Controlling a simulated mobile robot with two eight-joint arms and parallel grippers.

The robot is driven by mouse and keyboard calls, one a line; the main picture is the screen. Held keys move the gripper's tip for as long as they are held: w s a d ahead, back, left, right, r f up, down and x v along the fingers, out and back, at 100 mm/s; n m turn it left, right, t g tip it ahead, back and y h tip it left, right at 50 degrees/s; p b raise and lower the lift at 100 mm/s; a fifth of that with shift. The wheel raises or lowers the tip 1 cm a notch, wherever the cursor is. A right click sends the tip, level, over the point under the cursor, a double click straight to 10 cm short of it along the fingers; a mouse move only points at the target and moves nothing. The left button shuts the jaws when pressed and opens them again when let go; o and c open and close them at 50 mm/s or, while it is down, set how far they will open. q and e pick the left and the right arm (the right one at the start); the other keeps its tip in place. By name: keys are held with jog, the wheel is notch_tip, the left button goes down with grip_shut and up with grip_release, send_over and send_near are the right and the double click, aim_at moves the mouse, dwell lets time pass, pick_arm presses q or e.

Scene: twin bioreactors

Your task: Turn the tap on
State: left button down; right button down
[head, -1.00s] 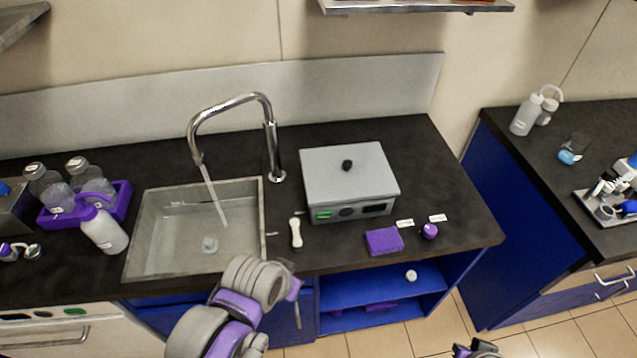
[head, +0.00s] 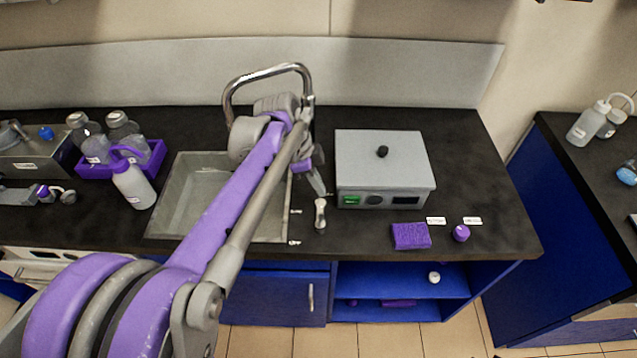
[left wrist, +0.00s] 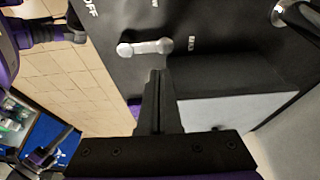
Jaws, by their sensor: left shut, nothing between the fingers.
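The chrome tap (head: 268,72) arches behind the sink (head: 170,215); my left arm hides its lower spout and much of the basin. A small white lever (head: 320,215) lies on the black counter right of the sink. In the left wrist view the lever (left wrist: 145,47) lies just beyond the fingertips, between small white labels; one reads OFF. My left gripper (head: 319,182) points down just behind the lever in the head view. Its fingers (left wrist: 157,75) are shut and empty; I cannot tell whether they touch the lever.
A grey box (head: 385,165) with a black knob stands close to the right of the lever. A purple sponge (head: 411,236) and a purple round item (head: 461,233) lie at the front. Bottles in a purple rack (head: 150,160) stand left of the sink.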

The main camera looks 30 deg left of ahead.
aim_at(320, 217)
pick_arm(q)
jog(key=x, duration=0.6)
jog(key=shift+w+d+f, duration=0.1)
jog(key=shift+d+f, duration=0.05)
jog(key=shift+f, duration=0.05)
jog(key=shift+s+a+n, duration=0.35)
jog(key=shift+a+n, duration=0.15)
jog(key=shift+a, duration=0.05)
jog(key=shift+r, duration=0.1)
